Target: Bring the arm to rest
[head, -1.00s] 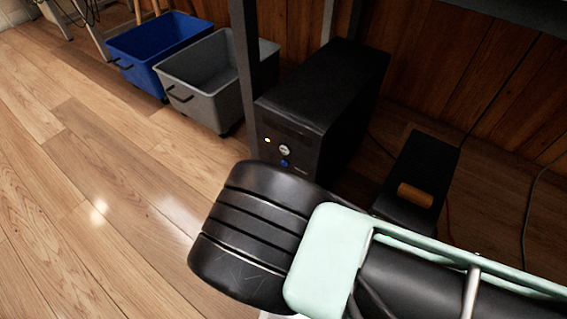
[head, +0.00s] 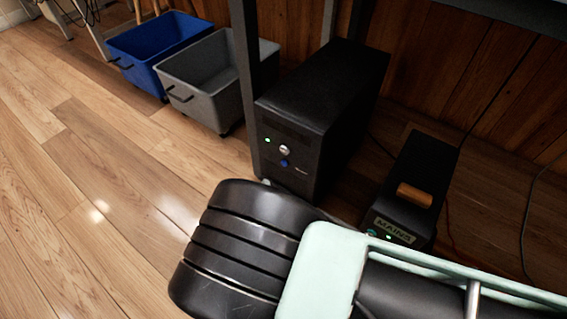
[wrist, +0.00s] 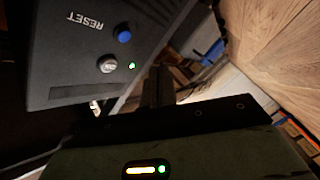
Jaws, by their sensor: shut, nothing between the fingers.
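My gripper (wrist: 161,82) shows in the wrist view as narrow dark fingers, closed together and holding nothing. They point past the front of the black computer tower (wrist: 82,30), apart from it as far as I can tell. In the head view my arm's black and mint-green links fill the lower middle, and the gripper itself is hidden. The tower (head: 322,105) stands upright on the floor. Its front carries a silver button (wrist: 107,64), a blue button (wrist: 123,34) marked RESET, and a lit green light (wrist: 132,66).
A black box marked MAINS (head: 392,229), with an orange-brown switch (head: 414,195) and green lights, stands right of the tower. A grey bin (head: 205,85) and a blue bin (head: 150,45) stand left. A dark desk leg (head: 243,70) is beside the tower. Left floor is clear.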

